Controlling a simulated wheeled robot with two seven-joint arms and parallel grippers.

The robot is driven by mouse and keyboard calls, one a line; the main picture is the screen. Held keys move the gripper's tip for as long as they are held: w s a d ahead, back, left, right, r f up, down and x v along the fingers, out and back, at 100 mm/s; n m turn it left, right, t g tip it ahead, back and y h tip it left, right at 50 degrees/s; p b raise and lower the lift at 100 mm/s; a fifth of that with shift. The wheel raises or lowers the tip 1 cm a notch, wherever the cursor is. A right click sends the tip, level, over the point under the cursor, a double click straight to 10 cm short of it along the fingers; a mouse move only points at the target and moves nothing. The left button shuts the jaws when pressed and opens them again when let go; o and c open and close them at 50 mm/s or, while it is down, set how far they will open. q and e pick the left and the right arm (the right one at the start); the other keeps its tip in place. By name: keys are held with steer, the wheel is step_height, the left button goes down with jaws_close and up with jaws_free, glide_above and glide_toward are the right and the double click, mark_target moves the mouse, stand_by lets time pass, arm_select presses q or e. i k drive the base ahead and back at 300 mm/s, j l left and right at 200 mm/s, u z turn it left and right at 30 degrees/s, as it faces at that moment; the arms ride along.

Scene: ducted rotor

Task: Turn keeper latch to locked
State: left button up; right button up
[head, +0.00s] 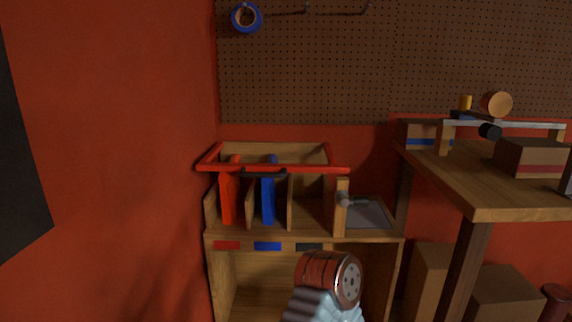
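A wooden rack (308,234) stands against the wall in the lower middle of the head view. A red bar (310,168) runs across its top front. A grey lever-like part (350,200) sits at the right post beside a grey plate (372,214). I cannot tell which part is the keeper latch or whether it is locked. Neither gripper can be made out.
A ribbed brown cylinder with a grey holed face (347,280), perhaps my arm, covers part of the lower shelf. A wooden table (490,195) at right carries boxes and a metal rail (505,125). Boxes (500,294) stand beneath. A pegboard (390,60) hangs behind.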

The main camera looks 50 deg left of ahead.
mark_target(357, 201)
steer(key=u, duration=1.25)
